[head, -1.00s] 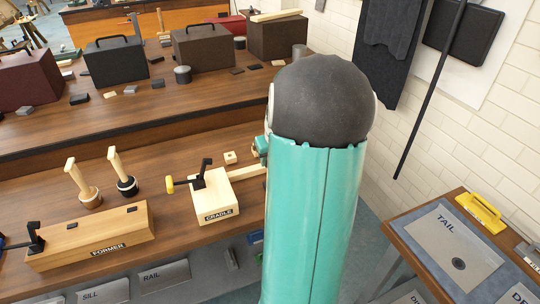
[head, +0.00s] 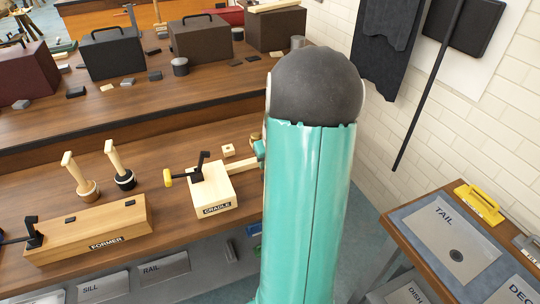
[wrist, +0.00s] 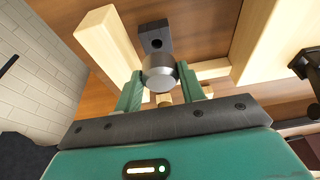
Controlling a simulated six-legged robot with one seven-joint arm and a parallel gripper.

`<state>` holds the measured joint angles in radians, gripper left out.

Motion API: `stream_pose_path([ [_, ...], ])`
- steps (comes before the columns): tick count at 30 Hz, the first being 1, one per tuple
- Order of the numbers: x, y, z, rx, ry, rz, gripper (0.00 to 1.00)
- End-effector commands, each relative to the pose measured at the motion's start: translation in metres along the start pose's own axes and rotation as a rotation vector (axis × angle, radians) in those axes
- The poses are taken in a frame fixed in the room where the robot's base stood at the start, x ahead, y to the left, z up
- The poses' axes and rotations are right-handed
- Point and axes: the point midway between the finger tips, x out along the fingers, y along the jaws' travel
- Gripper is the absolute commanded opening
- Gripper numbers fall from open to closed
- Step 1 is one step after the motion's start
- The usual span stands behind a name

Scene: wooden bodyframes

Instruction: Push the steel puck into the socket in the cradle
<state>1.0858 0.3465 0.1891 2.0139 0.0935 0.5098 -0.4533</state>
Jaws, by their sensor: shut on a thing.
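The wooden cradle (head: 213,193), a pale block with a label and a black toggle clamp (head: 199,168), sits on the bench left of my arm. In the wrist view, a pale wooden part (wrist: 262,40) beside a black clamp looks like the cradle. My gripper (wrist: 160,78) has its teal fingers shut on the steel puck (wrist: 159,70), a short grey cylinder between the fingertips. In the head view my arm hides the puck and most of the gripper. I cannot make out the socket in either view.
A wooden former (head: 92,235) and two wood-handled tools (head: 118,165) stand to the left. A small wooden block (head: 229,150) lies behind the cradle. In the wrist view, a pale beam (wrist: 108,38) and a dark holed block (wrist: 154,37) lie close to the puck.

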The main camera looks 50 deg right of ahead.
Motion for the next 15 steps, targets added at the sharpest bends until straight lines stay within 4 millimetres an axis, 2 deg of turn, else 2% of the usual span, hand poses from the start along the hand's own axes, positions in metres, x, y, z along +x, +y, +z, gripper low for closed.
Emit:
stream_pose_path([
  [6,0.0102,0.0007,0.0032,0.000,0.001,0.001,0.12],
  [15,0.0118,0.0009,0.0036,0.000,0.002,0.001,0.12],
])
